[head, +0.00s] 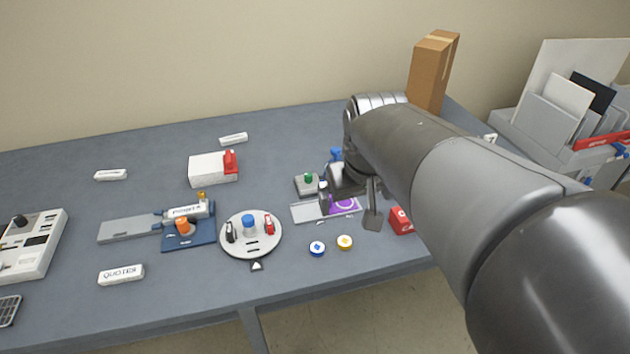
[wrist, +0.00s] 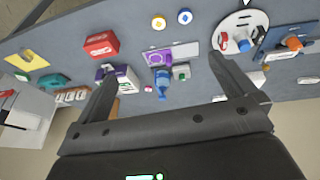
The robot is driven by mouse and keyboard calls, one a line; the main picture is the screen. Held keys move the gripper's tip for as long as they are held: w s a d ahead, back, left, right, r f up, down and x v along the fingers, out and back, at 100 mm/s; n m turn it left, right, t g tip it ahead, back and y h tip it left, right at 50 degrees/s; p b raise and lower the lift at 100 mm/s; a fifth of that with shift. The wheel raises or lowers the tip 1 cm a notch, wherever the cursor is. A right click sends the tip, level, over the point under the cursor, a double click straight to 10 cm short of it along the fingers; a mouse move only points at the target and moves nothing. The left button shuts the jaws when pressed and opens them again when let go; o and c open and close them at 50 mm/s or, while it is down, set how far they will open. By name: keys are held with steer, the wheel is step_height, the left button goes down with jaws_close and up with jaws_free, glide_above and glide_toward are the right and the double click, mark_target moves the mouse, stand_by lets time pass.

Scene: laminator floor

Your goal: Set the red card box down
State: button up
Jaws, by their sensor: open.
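The red card box (head: 402,221) sits on the blue-grey table near its front edge, partly hidden by my arm in the head view. In the wrist view the red card box (wrist: 101,44) stands on the table with its white lettering showing, beyond the left finger and apart from it. My gripper (head: 349,203) is open, with nothing held between its fingers. In the wrist view my gripper (wrist: 163,68) has its fingers wide apart, with a blue-handled part (wrist: 162,84) showing in the gap.
A plate with a purple card (head: 343,204) lies beside my gripper. Blue and yellow round pieces (head: 331,246) lie in front. A round grey turntable (head: 238,248) and a white box with a red part (head: 211,170) are left. A tall brown carton (head: 428,78) stands behind my arm.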

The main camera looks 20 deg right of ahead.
steer(key=s+a+t+y, duration=0.1)
steer(key=s+a, duration=0.4)
steer(key=s, duration=0.2)
steer(key=shift+s+f+t, duration=0.25)
steer(key=shift+s+t, duration=0.05)
steer(key=shift+t, duration=0.1)
steer(key=shift+a, duration=0.1)
stand_by(0.7)
